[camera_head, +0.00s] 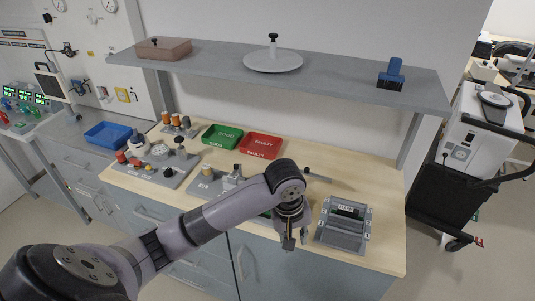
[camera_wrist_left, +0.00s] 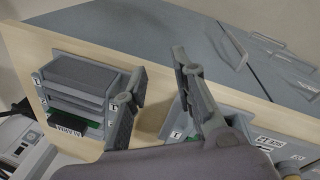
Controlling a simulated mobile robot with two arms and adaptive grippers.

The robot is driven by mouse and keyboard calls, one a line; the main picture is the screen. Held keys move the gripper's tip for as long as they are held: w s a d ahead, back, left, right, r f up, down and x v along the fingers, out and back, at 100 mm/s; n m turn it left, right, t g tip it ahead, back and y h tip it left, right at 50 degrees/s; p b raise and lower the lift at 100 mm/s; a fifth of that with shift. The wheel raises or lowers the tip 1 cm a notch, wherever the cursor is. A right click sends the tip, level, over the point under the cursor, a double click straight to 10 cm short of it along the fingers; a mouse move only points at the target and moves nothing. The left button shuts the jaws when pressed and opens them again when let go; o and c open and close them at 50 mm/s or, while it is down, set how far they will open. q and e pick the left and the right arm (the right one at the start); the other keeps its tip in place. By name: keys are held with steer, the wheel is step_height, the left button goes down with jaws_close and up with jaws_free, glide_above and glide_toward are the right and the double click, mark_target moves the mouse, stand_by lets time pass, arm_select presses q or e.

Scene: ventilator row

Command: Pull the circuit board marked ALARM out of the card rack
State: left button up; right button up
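The card rack (camera_head: 342,236) is a grey slotted frame at the right front of the wooden bench. The circuit board marked ALARM (camera_head: 347,209) sits at its back end, green with a pale label. In the left wrist view the rack (camera_wrist_left: 82,75) shows at left, with the ALARM board (camera_wrist_left: 68,131) in its lowest slot in the picture. My left gripper (camera_head: 289,243) hangs just left of the rack, apart from it. In the left wrist view the two fingers of the left gripper (camera_wrist_left: 157,72) are spread with nothing between them. My right gripper is not in view.
A second grey unit (camera_wrist_left: 176,128) stands beside the rack, partly hidden by my arm. A green tray (camera_head: 222,136) and a red tray (camera_head: 261,146) lie farther back. A shelf (camera_head: 330,84) overhangs the bench's back. Bare bench surrounds the rack's right side.

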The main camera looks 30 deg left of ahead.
arm_select(q)
steer(key=w+a+r+n+g+y, duration=0.1)
steer(key=w+a+r+n, duration=0.2)
steer(key=a+r+n, duration=0.4)
steer(key=w+a+r+n, duration=0.4)
steer(key=a+r+n, duration=0.15)
steer(key=r, duration=0.35)
steer(key=f+p, duration=0.1)
steer(key=f, duration=0.6)
steer(key=f+p, duration=0.1)
steer(key=f, duration=0.7)
steer(key=shift+a+f+p, duration=0.2)
steer(key=shift+f+p, duration=0.05)
steer(key=shift+p, duration=0.1)
steer(key=shift+f, duration=0.75)
jaws_close()
steer(key=shift+c, duration=1.4)
jaws_free()
jaws_close()
